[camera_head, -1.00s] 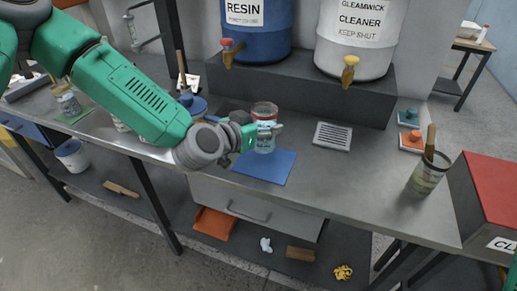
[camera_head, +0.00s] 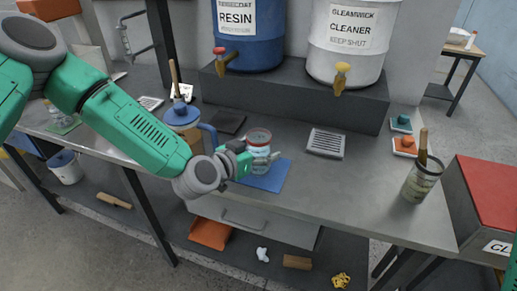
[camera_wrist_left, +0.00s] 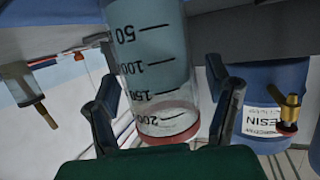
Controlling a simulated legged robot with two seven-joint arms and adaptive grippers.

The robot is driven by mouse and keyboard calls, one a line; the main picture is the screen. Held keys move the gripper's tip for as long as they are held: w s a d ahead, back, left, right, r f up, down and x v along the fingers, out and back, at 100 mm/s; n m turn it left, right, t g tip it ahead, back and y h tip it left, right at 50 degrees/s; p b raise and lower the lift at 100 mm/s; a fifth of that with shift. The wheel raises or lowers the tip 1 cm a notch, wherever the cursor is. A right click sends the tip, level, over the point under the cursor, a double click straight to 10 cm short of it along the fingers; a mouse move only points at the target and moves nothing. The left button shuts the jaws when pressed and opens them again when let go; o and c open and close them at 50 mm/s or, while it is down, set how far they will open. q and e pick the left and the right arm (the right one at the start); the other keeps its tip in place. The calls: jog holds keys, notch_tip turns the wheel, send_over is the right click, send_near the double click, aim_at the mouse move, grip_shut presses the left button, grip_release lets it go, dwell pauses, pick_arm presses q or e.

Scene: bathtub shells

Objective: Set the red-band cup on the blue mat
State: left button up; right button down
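The red-band cup (camera_head: 258,146) is a clear, upright beaker with dark graduation marks and a red band near its rim. It appears to stand on the blue mat (camera_head: 270,182) in the head view. My left gripper (camera_head: 262,160) is around the cup from the left. In the left wrist view the cup (camera_wrist_left: 155,75) appears upside down between the fingers, with a visible gap at the right finger, so the gripper looks open. Contact at the left finger is unclear. My right gripper is not in view.
A blue pitcher (camera_head: 184,120) stands behind my left forearm. A grey vent plate (camera_head: 325,143) lies right of the mat. A can with a brush (camera_head: 421,181) and a red-topped box (camera_head: 485,190) are farther right. Resin and cleaner drums (camera_head: 347,40) stand on the raised ledge.

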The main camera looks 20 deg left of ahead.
pick_arm(q)
jog(key=shift+d, duration=0.1)
jog(key=shift+s+r, duration=0.15)
jog(key=shift+s, duration=0.05)
jog(key=v, duration=1.2)
jog(key=s+f+g+y, duration=0.1)
jog(key=s+f+g, duration=0.7)
jog(key=s+f, duration=0.7)
jog(key=s+a+f+n+g+y, duration=0.3)
jog(key=s+a+f, duration=0.4)
jog(key=s, duration=0.3)
jog(key=shift+s+a+f+g+y, duration=0.25)
jog(key=shift+f+g+y, duration=0.25)
jog(key=shift+f+g, duration=0.45)
